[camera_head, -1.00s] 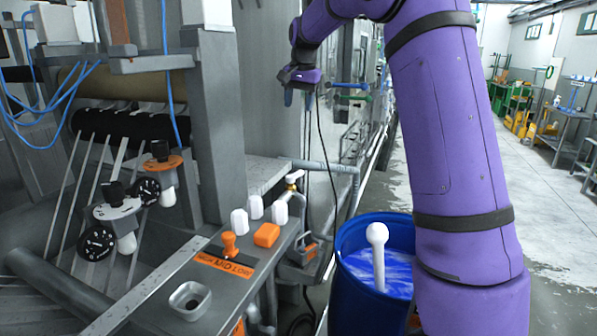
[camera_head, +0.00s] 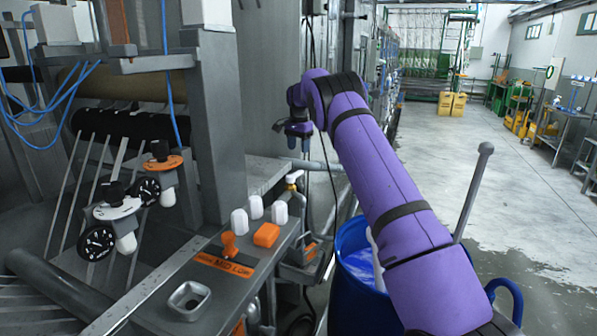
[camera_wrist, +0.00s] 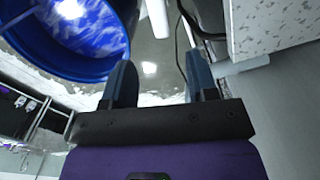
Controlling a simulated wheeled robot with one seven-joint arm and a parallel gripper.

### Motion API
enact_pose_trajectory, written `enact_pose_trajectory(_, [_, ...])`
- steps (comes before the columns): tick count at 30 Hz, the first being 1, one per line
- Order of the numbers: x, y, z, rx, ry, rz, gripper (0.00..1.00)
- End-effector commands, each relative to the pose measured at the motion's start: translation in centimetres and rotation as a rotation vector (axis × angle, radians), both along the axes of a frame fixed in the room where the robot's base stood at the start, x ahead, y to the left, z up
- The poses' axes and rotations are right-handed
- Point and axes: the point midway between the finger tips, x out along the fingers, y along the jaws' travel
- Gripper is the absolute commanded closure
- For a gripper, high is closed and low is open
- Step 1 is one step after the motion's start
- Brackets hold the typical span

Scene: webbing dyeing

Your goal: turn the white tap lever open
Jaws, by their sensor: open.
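The small white tap lever (camera_head: 294,175) sits on a brass-coloured tap beside the grey machine ledge, left of the blue barrel, in the head view. My gripper (camera_head: 298,146) is above and close to the tap, pointing down. Its two dark fingers are apart with nothing between them, as the wrist view (camera_wrist: 160,68) also shows. In the head view the gripper appears apart from the lever.
A blue barrel (camera_head: 345,290) with blue-white liquid stands below my arm; it also shows in the wrist view (camera_wrist: 100,72). A control panel with white and orange knobs (camera_head: 266,235) is left. A grey pole (camera_head: 473,190) rises behind my arm. The aisle floor at right is clear.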

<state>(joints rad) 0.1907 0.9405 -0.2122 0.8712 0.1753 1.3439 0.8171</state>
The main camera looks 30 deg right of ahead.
Motion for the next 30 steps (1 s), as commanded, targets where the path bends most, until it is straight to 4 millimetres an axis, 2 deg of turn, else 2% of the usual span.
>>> enact_pose_trajectory(9, [-0.1, 0.1, -5.4, 0.001, 0.004, 0.002, 0.47])
enact_pose_trajectory(15, [-0.1, 0.1, -8.2, 0.001, 0.003, 0.002, 0.47])
enact_pose_trajectory(21, [0.0, 0.1, -9.7, 0.001, 0.001, 0.002, 0.47])
enact_pose_trajectory(30, [0.0, 0.1, -9.9, 0.000, 0.000, 0.002, 0.47])
